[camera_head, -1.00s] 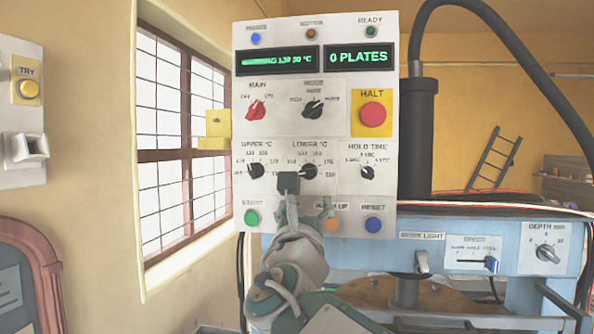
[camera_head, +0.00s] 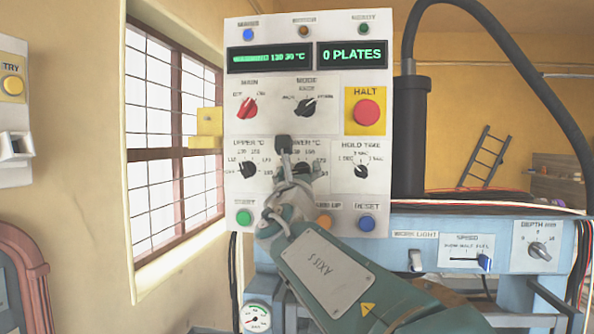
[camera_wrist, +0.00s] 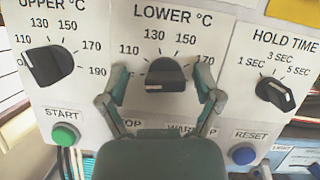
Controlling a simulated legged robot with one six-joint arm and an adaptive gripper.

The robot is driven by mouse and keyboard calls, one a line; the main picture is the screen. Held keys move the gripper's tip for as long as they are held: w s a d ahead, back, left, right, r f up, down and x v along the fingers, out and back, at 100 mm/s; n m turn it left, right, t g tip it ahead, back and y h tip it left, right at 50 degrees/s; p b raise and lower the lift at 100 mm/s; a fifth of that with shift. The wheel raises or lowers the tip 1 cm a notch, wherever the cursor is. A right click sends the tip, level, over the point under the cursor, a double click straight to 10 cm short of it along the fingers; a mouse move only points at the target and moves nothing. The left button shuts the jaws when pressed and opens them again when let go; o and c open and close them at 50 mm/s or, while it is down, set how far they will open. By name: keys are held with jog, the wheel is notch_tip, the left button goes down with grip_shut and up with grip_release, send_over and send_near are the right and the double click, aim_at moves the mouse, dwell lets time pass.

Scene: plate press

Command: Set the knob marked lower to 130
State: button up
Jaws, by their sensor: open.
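The LOWER °C knob (camera_wrist: 166,76) is black and round with a bar grip, in the middle of the wrist view. Its bar lies nearly level, with a pale mark toward its left end on the 110 side; the exact setting is hard to read. The 130 label (camera_wrist: 154,35) is above the knob, slightly left. My gripper (camera_wrist: 161,83) is open, with one green-grey finger on each side of the knob and a gap visible on both sides. In the head view my gripper (camera_head: 300,157) partly covers the LOWER dial on the white panel (camera_head: 240,200).
The UPPER °C knob (camera_wrist: 48,65) is left of my fingers and the HOLD TIME knob (camera_wrist: 275,93) right. Below are the green START button (camera_wrist: 65,135) and blue RESET button (camera_wrist: 243,154). The red HALT button (camera_head: 367,113) is up and right. A yellow block (camera_head: 207,128) projects at the panel's left edge.

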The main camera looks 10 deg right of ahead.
jog(key=shift+d, duration=0.2)
jog(key=c, duration=1.1)
jog(key=shift+c, duration=0.2)
jog(key=shift+m+h, duration=0.3)
jog(key=shift+m, duration=0.2)
jog(key=m+h, duration=0.1)
jog(key=m, duration=0.1)
jog(key=m+g+h, duration=0.1)
jog(key=m, duration=0.2)
jog(key=shift+m+h, duration=0.3)
jog(key=m+g+h, duration=0.1)
jog(key=m, duration=0.1)
jog(key=m+g+h, duration=0.1)
jog(key=m, duration=0.2)
jog(key=m+g, duration=0.1)
jog(key=m, duration=0.2)
jog(key=m+g+h, duration=0.1)
jog(key=m, duration=0.2)
jog(key=shift+d+f+g, duration=0.1)
jog(key=shift+g, duration=0.2)
jog(key=shift+f+m+g, duration=0.15)
jog(key=shift+m+g, duration=0.75)
jog(key=shift+m, duration=1)
